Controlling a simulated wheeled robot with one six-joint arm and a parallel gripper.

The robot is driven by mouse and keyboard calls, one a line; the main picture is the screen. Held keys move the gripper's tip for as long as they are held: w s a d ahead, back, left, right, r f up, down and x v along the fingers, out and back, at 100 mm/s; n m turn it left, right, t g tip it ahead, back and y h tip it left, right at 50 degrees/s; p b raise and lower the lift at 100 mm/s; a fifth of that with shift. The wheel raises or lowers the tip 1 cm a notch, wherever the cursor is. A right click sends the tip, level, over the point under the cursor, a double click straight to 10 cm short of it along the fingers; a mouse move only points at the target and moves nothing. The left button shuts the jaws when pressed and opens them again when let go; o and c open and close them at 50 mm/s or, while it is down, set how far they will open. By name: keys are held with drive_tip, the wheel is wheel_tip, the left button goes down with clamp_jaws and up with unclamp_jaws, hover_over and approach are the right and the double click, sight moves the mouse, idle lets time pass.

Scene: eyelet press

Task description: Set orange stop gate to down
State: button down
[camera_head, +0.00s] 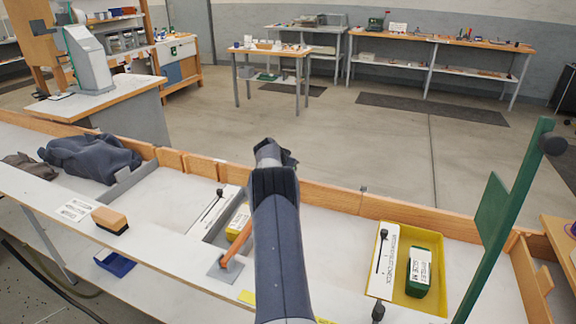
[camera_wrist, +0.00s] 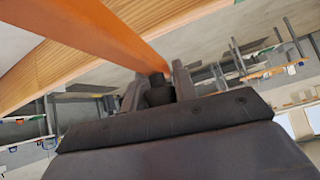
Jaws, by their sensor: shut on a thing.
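The orange stop gate (camera_head: 237,243) rises at a slant from a grey base plate (camera_head: 225,267) on the bench in the head view. My arm hides its upper part. In the wrist view the orange bar (camera_wrist: 95,32) runs from the upper left to a dark knob (camera_wrist: 159,92) at its end. My gripper (camera_wrist: 158,82) is shut on that knob, with one finger on each side. In the head view my own arm covers the grip.
A raised green gate (camera_head: 510,215) with a black knob stands at right. A yellow tray (camera_head: 435,242) holds a green box (camera_head: 419,271). Dark cloth (camera_head: 90,157), a brush (camera_head: 110,221) and a blue bin (camera_head: 114,262) are at left. A wooden rail (camera_head: 340,199) edges the bench.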

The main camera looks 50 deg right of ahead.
drive_tip(key=shift+s+a+f+b, duration=0.1)
drive_tip(key=shift+f+b, duration=0.15)
drive_tip(key=shift+f, duration=0.4)
drive_tip(key=shift+s+a+f+b, duration=0.1)
drive_tip(key=shift+f+b, duration=0.1)
drive_tip(key=shift+f, duration=0.4)
drive_tip(key=c, duration=1.4)
unclamp_jaws()
drive_tip(key=shift+o, duration=1.3)
drive_tip(key=shift+d+r, duration=0.1)
drive_tip(key=shift+r, duration=0.15)
drive_tip(key=shift+w, duration=0.1)
drive_tip(key=shift+r, duration=0.15)
drive_tip(key=shift+a+r, duration=0.4)
drive_tip(key=b+v, duration=0.2)
drive_tip(key=v, duration=0.7)
drive_tip(key=shift+a+r, duration=0.15)
drive_tip(key=shift+a, duration=0.05)
